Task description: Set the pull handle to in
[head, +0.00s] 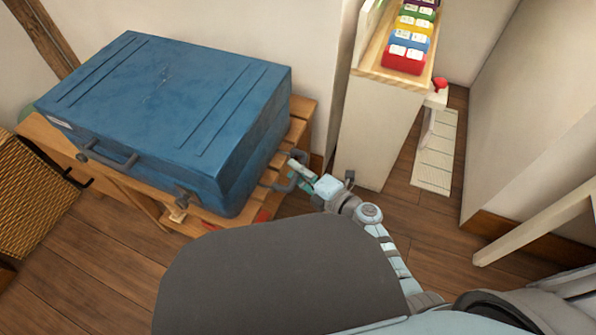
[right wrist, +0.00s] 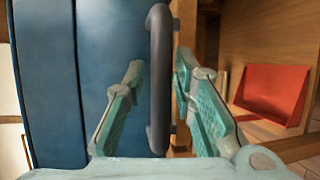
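A blue case (head: 170,105) lies flat on a slatted wooden bench (head: 296,128). A grey bar-shaped pull handle (head: 288,186) stands out from the case's right side, low down. In the right wrist view the pull handle (right wrist: 160,80) runs upright between my fingers, with the blue case wall (right wrist: 95,60) to its left. My right gripper (head: 294,168) is at this handle. It also shows in the right wrist view (right wrist: 158,85), open, one finger on each side of the bar, with a visible gap on the left. My left gripper is not in view.
A second grey handle (head: 112,160) is on the case's front. A pale cabinet (head: 375,130) with colourful boxes on top stands right of my right gripper. A red object (right wrist: 272,95) shows beyond the handle. A wicker basket (head: 35,200) is at left. Wooden floor is open in front.

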